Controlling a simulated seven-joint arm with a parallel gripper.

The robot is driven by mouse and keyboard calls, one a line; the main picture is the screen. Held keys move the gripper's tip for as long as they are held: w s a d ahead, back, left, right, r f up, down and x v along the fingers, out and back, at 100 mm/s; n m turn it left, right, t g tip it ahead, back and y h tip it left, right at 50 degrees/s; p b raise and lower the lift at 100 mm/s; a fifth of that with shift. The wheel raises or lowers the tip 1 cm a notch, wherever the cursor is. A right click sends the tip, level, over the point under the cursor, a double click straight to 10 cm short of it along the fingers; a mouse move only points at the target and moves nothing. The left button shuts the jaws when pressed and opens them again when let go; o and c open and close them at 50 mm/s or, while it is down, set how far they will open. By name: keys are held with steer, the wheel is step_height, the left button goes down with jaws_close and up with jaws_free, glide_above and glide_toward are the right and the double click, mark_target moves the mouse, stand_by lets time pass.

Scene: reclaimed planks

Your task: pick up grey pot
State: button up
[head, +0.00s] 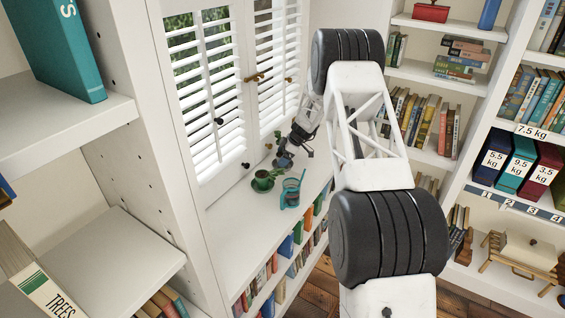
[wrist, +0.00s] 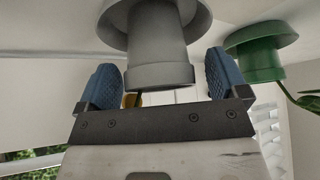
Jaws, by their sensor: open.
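The grey pot (wrist: 158,45) fills the top middle of the wrist view, which looks upside down, with its wide saucer end at the top edge. My gripper (wrist: 164,80) is open, with one blue finger pad on each side of the pot's rim end. Gaps show between the pads and the pot, and I see no clear contact. In the head view my gripper (head: 286,151) is low over the white window ledge, and the grey pot (head: 283,162) is small and partly hidden there.
A green pot with a plant (head: 263,181) stands close by on the ledge; it also shows in the wrist view (wrist: 262,60). A teal vessel (head: 290,193) stands nearer. Shuttered windows (head: 210,90) line the ledge's back. The near ledge (head: 232,240) is clear.

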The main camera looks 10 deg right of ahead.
mark_target(278, 154)
steer(key=c, duration=1.2)
steer(key=shift+c, duration=0.2)
steer(key=shift+r, duration=0.1)
step_height(278, 154, up, 10)
steer(key=shift+r, duration=0.15)
stand_by(0.5)
steer(key=shift+r, duration=1.3)
step_height(278, 154, down, 9)
steer(key=m+t, duration=0.2)
steer(key=m, duration=0.2)
steer(key=shift+f+h, duration=0.2)
steer(key=shift+h, duration=0.2)
